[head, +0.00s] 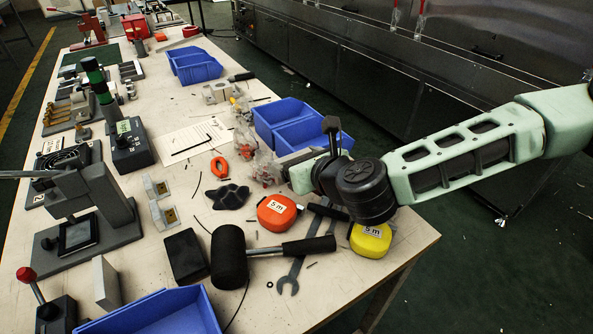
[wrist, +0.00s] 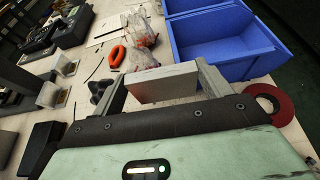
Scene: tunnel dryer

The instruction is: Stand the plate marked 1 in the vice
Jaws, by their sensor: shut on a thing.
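My gripper (wrist: 161,84) is shut on a flat pale grey plate (wrist: 165,88), held between its two fingers above the table. No number can be read on the plate's visible faces. In the head view my gripper (head: 287,170) is over the table's right side, near the blue bins, and the plate cannot be made out clearly. Two pale angled brackets with brass parts (head: 160,204) stand left of it, apart from it; they also show in the wrist view (wrist: 51,94). I cannot tell for sure whether they are the vice.
Blue bins (head: 297,125) are close beyond my gripper. Clear bags (head: 243,135) lie beside them. An orange tape measure (head: 277,212), yellow tape measure (head: 370,239), black mallet (head: 229,257) and spanner (head: 289,284) lie at the near side. A grey block (head: 107,282) stands near left.

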